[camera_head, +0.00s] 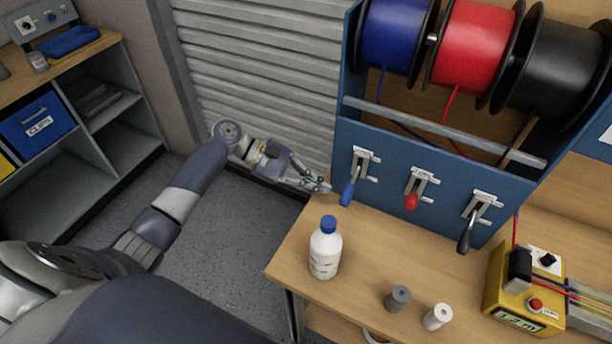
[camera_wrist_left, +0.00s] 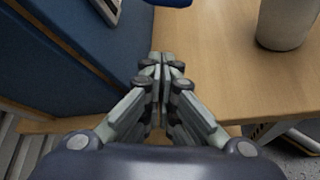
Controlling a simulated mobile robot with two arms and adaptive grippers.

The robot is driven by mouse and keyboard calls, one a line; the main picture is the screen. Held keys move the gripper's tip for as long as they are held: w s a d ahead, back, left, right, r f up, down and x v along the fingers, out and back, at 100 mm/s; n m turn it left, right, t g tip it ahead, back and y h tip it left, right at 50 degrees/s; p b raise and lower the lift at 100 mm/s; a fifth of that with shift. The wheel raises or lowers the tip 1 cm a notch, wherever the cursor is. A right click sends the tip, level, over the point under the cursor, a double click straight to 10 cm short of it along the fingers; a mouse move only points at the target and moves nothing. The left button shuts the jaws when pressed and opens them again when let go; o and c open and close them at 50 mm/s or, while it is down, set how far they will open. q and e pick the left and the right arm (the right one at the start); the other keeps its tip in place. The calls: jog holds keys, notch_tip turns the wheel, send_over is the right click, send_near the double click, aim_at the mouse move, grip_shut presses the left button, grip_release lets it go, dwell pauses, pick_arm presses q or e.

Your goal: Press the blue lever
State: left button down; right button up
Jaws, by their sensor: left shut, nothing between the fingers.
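The blue lever (camera_head: 348,192) hangs from its metal bracket on the front of the blue rack panel, the leftmost of three levers. In the left wrist view the blue lever's end (camera_wrist_left: 170,2) shows at the top edge, just beyond my fingertips. My left gripper (camera_head: 325,187) is shut and empty, a little to the left of the blue lever's handle. It also shows in the left wrist view (camera_wrist_left: 162,60), fingers together above the table's edge. A small gap seems to lie between fingertips and lever. My right gripper is not in view.
A red lever (camera_head: 411,200) and a black lever (camera_head: 465,240) hang to the right. A white bottle (camera_head: 325,255) with a blue cap stands on the wooden table (camera_head: 375,255) in front. Grey and white spools (camera_head: 437,317) and a yellow meter box (camera_head: 507,290) are farther right.

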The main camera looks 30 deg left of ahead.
aim_at(352, 184)
pick_arm(q)
jog(key=x, duration=0.4)
jog(key=shift+r, duration=0.1)
jog(key=shift+s+d+r+p, duration=0.25)
jog(key=shift+s+r+p, duration=0.05)
jog(key=shift+r+p, duration=0.3)
jog(key=shift+s+d+r+p, duration=0.3)
jog(key=shift+r+p, duration=0.2)
jog(key=shift+r, duration=0.15)
jog(key=shift+s+r, duration=0.25)
jog(key=shift+r, duration=0.1)
jog(key=shift+w, duration=0.1)
